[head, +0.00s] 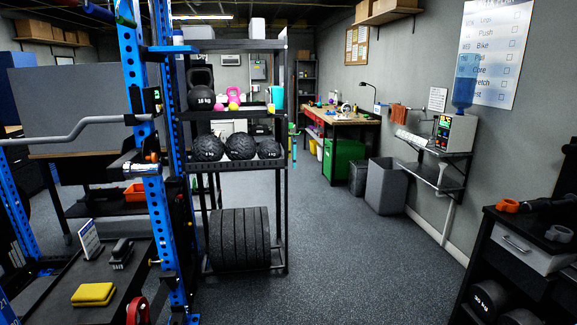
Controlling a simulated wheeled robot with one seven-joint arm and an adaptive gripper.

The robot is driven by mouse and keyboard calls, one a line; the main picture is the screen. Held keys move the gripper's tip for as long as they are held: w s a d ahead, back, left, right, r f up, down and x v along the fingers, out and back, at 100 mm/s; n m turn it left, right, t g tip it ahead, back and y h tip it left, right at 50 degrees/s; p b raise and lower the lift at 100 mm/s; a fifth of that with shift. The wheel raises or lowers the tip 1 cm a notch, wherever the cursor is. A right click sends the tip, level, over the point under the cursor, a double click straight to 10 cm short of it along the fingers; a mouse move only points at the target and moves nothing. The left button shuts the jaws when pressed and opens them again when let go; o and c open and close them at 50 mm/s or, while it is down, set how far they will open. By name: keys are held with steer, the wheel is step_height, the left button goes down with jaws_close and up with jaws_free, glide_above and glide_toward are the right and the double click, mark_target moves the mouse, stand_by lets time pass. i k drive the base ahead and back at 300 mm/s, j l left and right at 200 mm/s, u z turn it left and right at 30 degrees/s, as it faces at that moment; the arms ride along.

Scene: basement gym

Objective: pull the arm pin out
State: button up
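The blue perforated rack upright (157,200) stands at the left, close to me. A dark arm (135,163) juts from it at mid height, with a small orange part (152,157) by the upright. A red ring-shaped part (138,310) shows at the bottom edge, partly cut off. I cannot tell for sure which of these is the arm pin. My gripper is not in this view.
A grey bar (70,133) crosses the left side. A dark bench (60,285) holds a yellow block (93,294). A shelf (235,165) with balls and tyre-like plates stands behind the rack. The middle floor (320,250) is clear; a black cabinet (515,265) stands right.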

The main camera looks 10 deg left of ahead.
mark_target(154, 157)
steer(key=i+l+u, duration=0.1)
steer(key=i+u, duration=0.2)
steer(key=u, duration=0.15)
steer(key=i+l+u, duration=0.2)
steer(key=u, duration=0.25)
steer(key=i+l+u, duration=0.25)
steer(key=u, duration=0.15)
steer(key=i+l+u, duration=0.2)
steer(key=l+u, duration=0.25)
steer(key=i+l+z, duration=0.15)
steer(key=i, duration=0.35)
steer(key=i+l+z, duration=0.15)
steer(key=i, duration=0.4)
